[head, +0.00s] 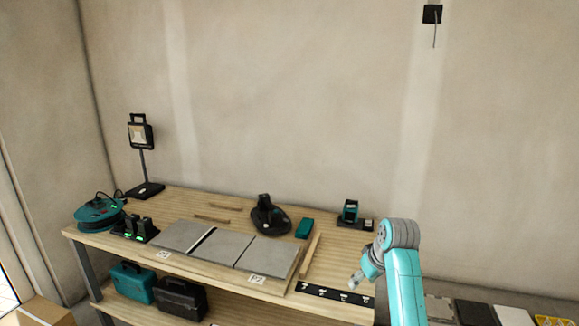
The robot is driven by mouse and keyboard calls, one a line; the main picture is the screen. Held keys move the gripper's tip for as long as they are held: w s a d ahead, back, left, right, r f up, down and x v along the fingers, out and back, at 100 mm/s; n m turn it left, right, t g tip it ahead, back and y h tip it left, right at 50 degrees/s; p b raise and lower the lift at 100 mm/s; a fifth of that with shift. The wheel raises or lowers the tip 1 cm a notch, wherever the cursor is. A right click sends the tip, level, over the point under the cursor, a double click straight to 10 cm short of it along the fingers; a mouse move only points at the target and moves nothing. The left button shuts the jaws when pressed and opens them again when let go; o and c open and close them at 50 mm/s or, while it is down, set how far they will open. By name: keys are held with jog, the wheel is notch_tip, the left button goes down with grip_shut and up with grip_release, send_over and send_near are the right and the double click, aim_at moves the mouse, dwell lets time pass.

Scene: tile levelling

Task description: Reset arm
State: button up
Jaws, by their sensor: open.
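My arm shows at the lower right of the head view, a turquoise link with grey joints, bent at the right end of the workbench. My gripper (356,281) is small in the picture, over the bench's right front area near a dark marked strip (335,294). It is open, and I see nothing between its fingers. Grey tiles (222,248) lie in a row on a board on the wooden workbench (180,201). A wider gap shows between the left tile and the middle one. My gripper is apart from the tiles, to their right.
A black suction-cup-like tool (268,215), a teal box (304,228) and a small teal device (350,212) stand behind the tiles. A work lamp (141,133), a cable reel (99,213) and a charger (135,230) stand left. Cases (181,298) sit on the lower shelf.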

jog(key=s+f+t, duration=0.1)
jog(key=s+f, duration=0.4)
jog(key=f, duration=0.7)
jog(key=s+a+f+m+t+h, duration=0.1)
jog(key=s+f+m+t, duration=0.1)
jog(key=s+f, duration=0.75)
jog(key=s+a+f+m+t, duration=0.15)
jog(key=s+f, duration=0.45)
jog(key=s, duration=0.7)
jog(key=s+r+t, duration=0.2)
jog(key=s, duration=0.7)
jog(key=s+r+t, duration=0.1)
jog(key=s+r, duration=0.1)
jog(key=s, duration=0.8)
jog(key=s+r+t, duration=0.3)
jog(key=s+r, duration=1.2)
jog(key=r, duration=0.1)
jog(key=shift+d+m+h, duration=0.3)
jog(key=shift+m+h, duration=0.1)
jog(key=shift+m, duration=0.05)
